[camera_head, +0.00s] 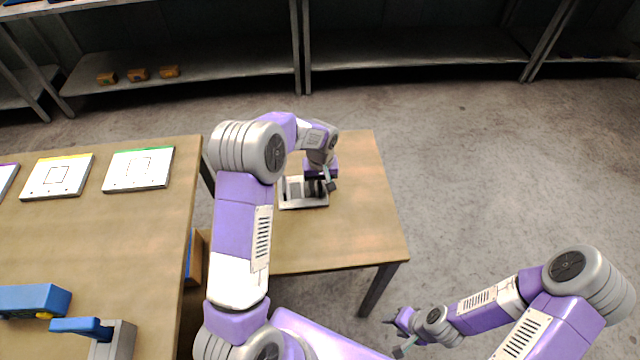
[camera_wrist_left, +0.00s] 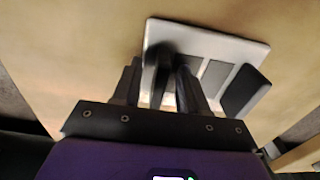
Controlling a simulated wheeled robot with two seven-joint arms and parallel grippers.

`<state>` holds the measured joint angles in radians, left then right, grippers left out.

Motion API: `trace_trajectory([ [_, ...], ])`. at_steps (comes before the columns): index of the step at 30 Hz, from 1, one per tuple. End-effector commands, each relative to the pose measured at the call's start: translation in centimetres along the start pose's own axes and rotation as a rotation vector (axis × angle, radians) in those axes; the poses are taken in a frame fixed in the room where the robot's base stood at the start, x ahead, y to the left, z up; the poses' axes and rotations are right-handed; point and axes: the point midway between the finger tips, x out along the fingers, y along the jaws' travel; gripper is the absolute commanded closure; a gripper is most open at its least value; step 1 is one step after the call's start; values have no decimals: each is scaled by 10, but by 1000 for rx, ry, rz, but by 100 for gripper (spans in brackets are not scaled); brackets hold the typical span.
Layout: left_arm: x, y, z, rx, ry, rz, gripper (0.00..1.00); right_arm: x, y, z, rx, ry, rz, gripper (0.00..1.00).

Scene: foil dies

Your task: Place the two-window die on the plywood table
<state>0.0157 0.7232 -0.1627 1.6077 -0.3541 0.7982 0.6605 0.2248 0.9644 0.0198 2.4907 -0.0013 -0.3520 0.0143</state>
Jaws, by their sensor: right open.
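A pale rectangular plate (camera_head: 302,204), which looks like the two-window die, lies on the smaller wooden table (camera_head: 365,215), apparently the plywood one. In the left wrist view the die (camera_wrist_left: 245,48) has a grey window-like panel and a raised black block toward its right end. My left gripper (camera_head: 322,187) is low over the die's right half in the head view. In the left wrist view its fingers (camera_wrist_left: 162,88) reach down over the plate, around or beside a blurred dark part; whether they grip it is unclear. My right gripper (camera_head: 396,337) is open and empty, right of the table.
A larger wooden table (camera_head: 110,235) at left carries white plates with yellow (camera_head: 57,176) and green (camera_head: 139,169) edges. A blue tool (camera_head: 32,300) and a blue-handled grey device (camera_head: 112,338) are at its front. Shelves stand behind; the floor at right is clear.

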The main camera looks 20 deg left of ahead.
Motion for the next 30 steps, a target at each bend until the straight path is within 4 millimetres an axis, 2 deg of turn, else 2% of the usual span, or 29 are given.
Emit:
trace_trajectory([
  [7, -2, 0, 0, 0, 0, 0, 57, -1, 0, 0, 0, 0, 0, 53],
  [10, -11, 0, -1, 0, 3, 2, 57, -4, -1, 0, 0, 0, 0, 53],
  [21, -88, 0, -1, -1, 4, 3, 57, -17, -6, 1, 0, 0, 0, 53],
  [25, -108, 0, -1, -1, 3, 1, 57, -20, -8, 1, 0, 0, 0, 53],
  [30, -121, 0, 0, 0, 1, 0, 57, -22, -8, 1, 0, 0, 0, 53],
])
